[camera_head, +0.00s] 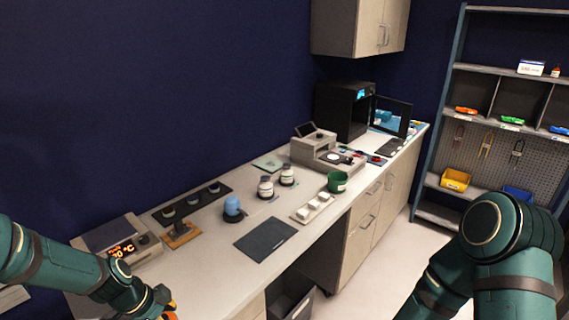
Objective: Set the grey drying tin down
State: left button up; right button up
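I cannot pick out a grey drying tin for certain.
The counter bears a heater with a lit °C display (121,249), a blue rounded object (232,207), two white jars (266,187), a green cup (337,181), a white block row (313,206) and a bare dark mat (266,235). An open bin (291,296) stands below.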

pick_arm(q)
jog(key=d+f+n+t+y+b, duration=0.2)
jog(key=d+f+n+y+b, duration=0.2)
jog(key=d+f+n+b, duration=0.4)
jog(key=shift+s+d+f+n+t, duration=0.35)
jog(key=shift+f+n, duration=0.65)
jog(key=shift+n, duration=1.7)
jog(key=shift+w, duration=0.1)
dwell(0.6)
